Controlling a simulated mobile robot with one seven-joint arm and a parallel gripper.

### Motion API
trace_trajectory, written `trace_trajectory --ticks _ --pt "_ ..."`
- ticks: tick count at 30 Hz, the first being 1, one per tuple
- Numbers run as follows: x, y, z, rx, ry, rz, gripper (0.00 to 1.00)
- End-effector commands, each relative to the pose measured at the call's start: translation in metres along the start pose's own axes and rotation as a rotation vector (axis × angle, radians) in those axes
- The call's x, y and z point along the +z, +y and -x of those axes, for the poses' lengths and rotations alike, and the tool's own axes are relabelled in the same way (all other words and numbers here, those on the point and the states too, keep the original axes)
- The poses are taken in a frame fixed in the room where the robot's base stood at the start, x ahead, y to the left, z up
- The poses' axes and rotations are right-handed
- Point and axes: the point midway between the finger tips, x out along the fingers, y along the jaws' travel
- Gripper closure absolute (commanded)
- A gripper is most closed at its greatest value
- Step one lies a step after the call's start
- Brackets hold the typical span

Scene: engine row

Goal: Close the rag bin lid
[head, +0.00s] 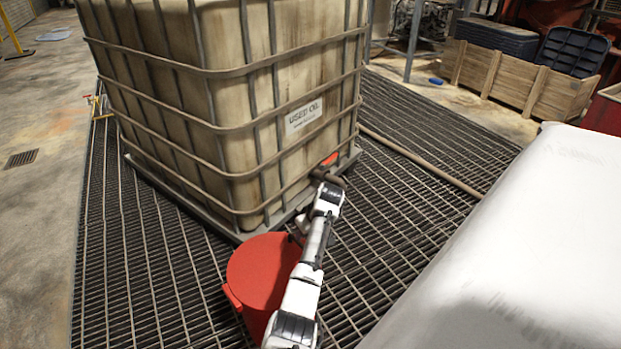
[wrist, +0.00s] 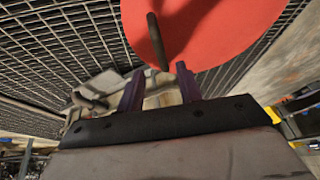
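The red rag bin (head: 258,318) stands on the grating at the lower middle of the head view, partly hidden by my arm. Its round red lid (head: 262,265) shows as a smooth face at the top; I cannot tell whether it is fully seated. In the wrist view the lid (wrist: 215,30) fills the top middle, with a dark bar handle (wrist: 156,40) on it. My gripper (wrist: 160,70) is open, with its two purple fingers apart. The handle's near end lies between or just beyond the fingertips; contact cannot be told.
A large caged used-oil tank (head: 225,110) stands close behind the bin. A pipe (head: 425,163) crosses the grating to its right. A big white surface (head: 530,250) blocks the right side. Open grating (head: 150,270) lies left of the bin.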

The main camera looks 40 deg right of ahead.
Motion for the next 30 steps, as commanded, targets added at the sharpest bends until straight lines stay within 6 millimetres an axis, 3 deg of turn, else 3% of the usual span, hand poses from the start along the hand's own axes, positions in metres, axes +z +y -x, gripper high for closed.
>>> trace_trajectory --ticks 3,9,30 --pt "0.000 0.001 0.024 0.002 0.001 -0.001 0.64" --pt "0.001 0.000 0.043 0.001 -0.001 -0.001 0.64" --pt "-0.004 -0.002 0.046 0.008 0.004 0.006 0.64"
